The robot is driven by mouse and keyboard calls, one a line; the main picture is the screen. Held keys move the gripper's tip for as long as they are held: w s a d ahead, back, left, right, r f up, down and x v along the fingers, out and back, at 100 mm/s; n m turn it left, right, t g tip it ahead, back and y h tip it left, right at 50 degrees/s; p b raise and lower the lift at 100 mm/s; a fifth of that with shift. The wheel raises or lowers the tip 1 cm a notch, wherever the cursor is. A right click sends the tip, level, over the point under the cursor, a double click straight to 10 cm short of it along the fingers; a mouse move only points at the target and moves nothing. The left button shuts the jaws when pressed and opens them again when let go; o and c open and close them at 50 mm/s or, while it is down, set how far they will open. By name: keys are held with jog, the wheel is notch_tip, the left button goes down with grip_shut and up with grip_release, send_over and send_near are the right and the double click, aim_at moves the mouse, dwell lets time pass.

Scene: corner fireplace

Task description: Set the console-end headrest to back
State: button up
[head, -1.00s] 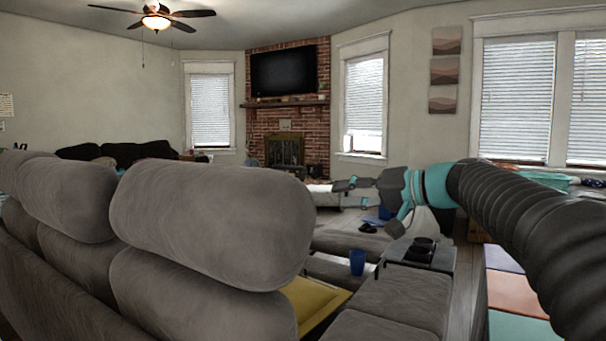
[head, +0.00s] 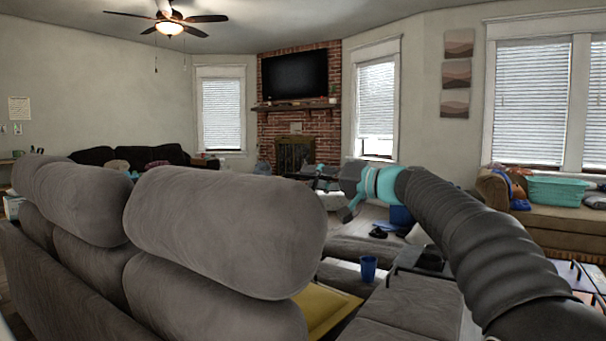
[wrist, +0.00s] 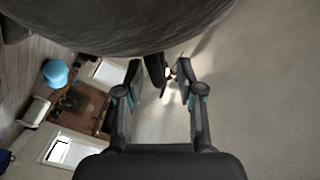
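The nearest grey headrest (head: 225,230), at the sofa end beside the console, stands above the seat back as a thick rounded cushion; its exact tilt is hard to tell. My gripper (head: 324,178) is beyond the headrest's right end in the head view, small and partly lost against the background. In the wrist view my gripper (wrist: 160,72) has its two fingers apart with nothing held between them. A dark, curved padded surface (wrist: 120,25), apparently the headrest, fills the top of that view, close to the fingertips. I cannot tell whether they touch.
More grey headrests (head: 80,200) line the sofa to the left. A blue cup (head: 368,268) stands right of the headrest, by the console with a dark cup holder (head: 430,259). A yellow cushion (head: 325,308) lies on the seat. A brown couch holds a teal basket (head: 567,191).

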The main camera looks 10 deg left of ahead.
jog(key=shift+x, duration=1.65)
grip_shut()
